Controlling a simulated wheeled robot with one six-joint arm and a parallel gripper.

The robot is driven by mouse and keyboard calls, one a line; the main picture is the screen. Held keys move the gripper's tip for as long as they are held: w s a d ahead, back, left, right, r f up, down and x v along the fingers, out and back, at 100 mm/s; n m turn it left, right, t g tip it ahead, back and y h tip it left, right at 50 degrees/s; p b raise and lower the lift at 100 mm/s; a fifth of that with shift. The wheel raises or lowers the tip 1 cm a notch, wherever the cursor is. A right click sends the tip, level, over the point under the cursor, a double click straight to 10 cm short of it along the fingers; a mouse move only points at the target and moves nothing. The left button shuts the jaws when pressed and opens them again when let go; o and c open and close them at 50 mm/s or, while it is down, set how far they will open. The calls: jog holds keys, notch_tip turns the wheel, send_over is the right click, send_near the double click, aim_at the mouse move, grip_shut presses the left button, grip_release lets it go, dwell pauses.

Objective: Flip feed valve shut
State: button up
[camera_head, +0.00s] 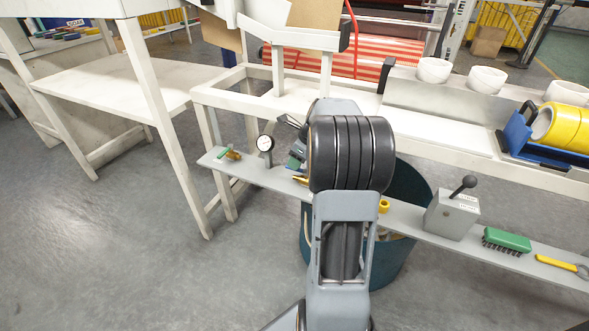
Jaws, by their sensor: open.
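A small brass valve (234,155) with a green lever (222,153) is fixed near the left end of the narrow grey shelf (262,174). The lever sticks out to the left of the brass body. My gripper (291,124) shows only in part, just left of my thick black arm joint. It is open, above the shelf and to the right of the valve, apart from it. The arm hides most of the gripper and whatever lies on the shelf behind it.
A round gauge (265,143) stands between valve and gripper. Right of my arm are a grey lever box (453,214), a green brush (507,240) and a yellow-handled tool (556,262). A teal bin (409,190) stands below. The floor at left is clear.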

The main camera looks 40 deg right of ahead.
jog(key=shift+b+x, duration=0.35)
jog(key=shift+x, duration=0.95)
jog(key=shift+c, duration=0.2)
grip_shut()
